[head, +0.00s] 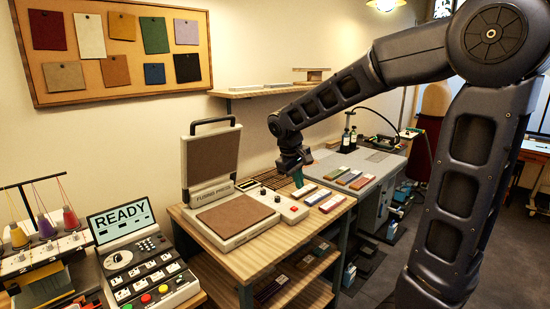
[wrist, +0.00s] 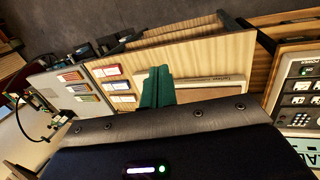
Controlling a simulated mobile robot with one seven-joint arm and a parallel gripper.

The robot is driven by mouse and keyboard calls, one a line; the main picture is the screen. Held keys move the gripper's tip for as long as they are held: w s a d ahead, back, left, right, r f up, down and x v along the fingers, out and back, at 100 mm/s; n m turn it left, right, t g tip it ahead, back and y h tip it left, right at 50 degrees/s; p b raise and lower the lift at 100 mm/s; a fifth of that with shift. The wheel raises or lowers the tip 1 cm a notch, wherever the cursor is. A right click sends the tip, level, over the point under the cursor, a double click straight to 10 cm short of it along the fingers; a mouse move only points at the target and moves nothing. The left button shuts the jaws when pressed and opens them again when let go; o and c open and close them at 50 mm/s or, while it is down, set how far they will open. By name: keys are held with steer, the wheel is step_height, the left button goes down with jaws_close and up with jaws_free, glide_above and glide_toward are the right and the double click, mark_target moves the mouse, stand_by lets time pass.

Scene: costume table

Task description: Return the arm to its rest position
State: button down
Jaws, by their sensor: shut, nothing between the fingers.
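My arm reaches in from the right in the head view and bends down over the wooden table (head: 258,261). My gripper (head: 298,180) hangs above the right side of the fusing press (head: 237,212), near its control strip. In the wrist view the two green fingers of my gripper (wrist: 157,88) are together, with nothing between them. The fingers lie across the view of the press's pale edge and the wooden table top. I cannot tell exactly how high the fingertips are above the table.
The press's lid (head: 211,158) stands open. Fabric swatch cards (head: 331,203) lie to its right, and more lie on the grey bench (head: 357,178) behind. A control console (head: 146,265) reading READY and thread spools (head: 46,226) stand at left. A wall shelf (head: 265,90) is behind the arm.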

steer(key=s+d+r+m+t+y, duration=0.2)
steer(key=s+d+m, duration=0.6)
steer(key=s+d, duration=0.8)
steer(key=d, duration=0.4)
steer(key=shift+d+r+t+y, duration=0.2)
steer(key=shift+r+t+y, duration=0.1)
steer(key=shift+y, duration=0.1)
